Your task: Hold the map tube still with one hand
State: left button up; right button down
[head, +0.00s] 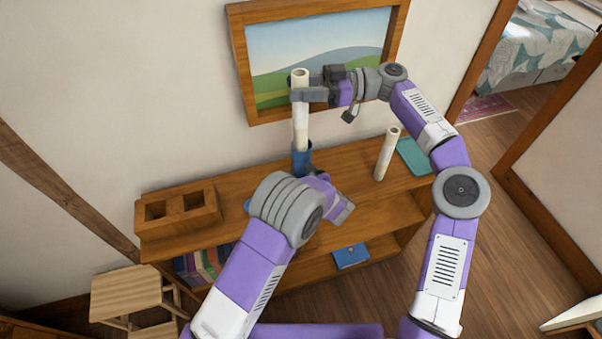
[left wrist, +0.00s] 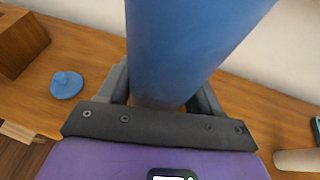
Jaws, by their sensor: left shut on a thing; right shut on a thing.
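The blue map tube (head: 301,161) stands upright on the shelf top, its lower part hidden behind my left arm in the head view. In the left wrist view the tube (left wrist: 190,45) rises between the fingers of my left gripper (left wrist: 165,98), which is shut on it. My right gripper (head: 302,94) is shut on a cream rolled map (head: 301,126), held upright above the tube. The roll's lower end meets the tube's mouth; I cannot tell how far inside it is. A blue cap (left wrist: 67,84) lies on the wood left of the tube.
A wooden holder with two openings (head: 178,208) sits at the left end. A framed picture (head: 320,45) hangs behind my right gripper.

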jog(key=shift+f, duration=1.35)
jog(key=c, duration=0.5)
grip_release()
jog(key=w+d, duration=0.1)
jog(key=d, duration=1.1)
jog(key=shift+w, duration=0.2)
pick_arm(q)
jog(key=o, duration=1.2)
